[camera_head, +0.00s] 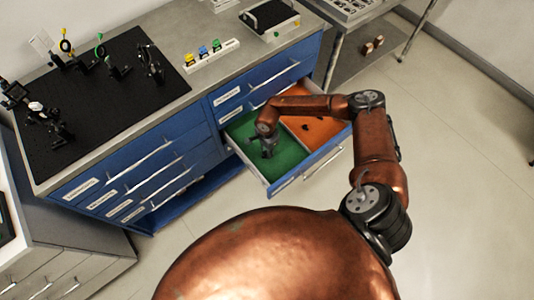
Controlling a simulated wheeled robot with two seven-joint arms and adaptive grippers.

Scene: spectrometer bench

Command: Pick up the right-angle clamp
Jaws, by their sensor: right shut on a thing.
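My right gripper (268,150) reaches down into the green compartment (288,160) of an open drawer (272,188) in the blue cabinet. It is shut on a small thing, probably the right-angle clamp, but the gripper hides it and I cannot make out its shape. The orange compartment (322,136) on the drawer's right side holds small dark items (306,126). My left gripper is not in view.
A black breadboard (110,100) with optical mounts covers the left of the bench top. A white rack (212,56) with coloured pieces and a grey box (270,18) stand behind the drawer. Open floor lies to the right.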

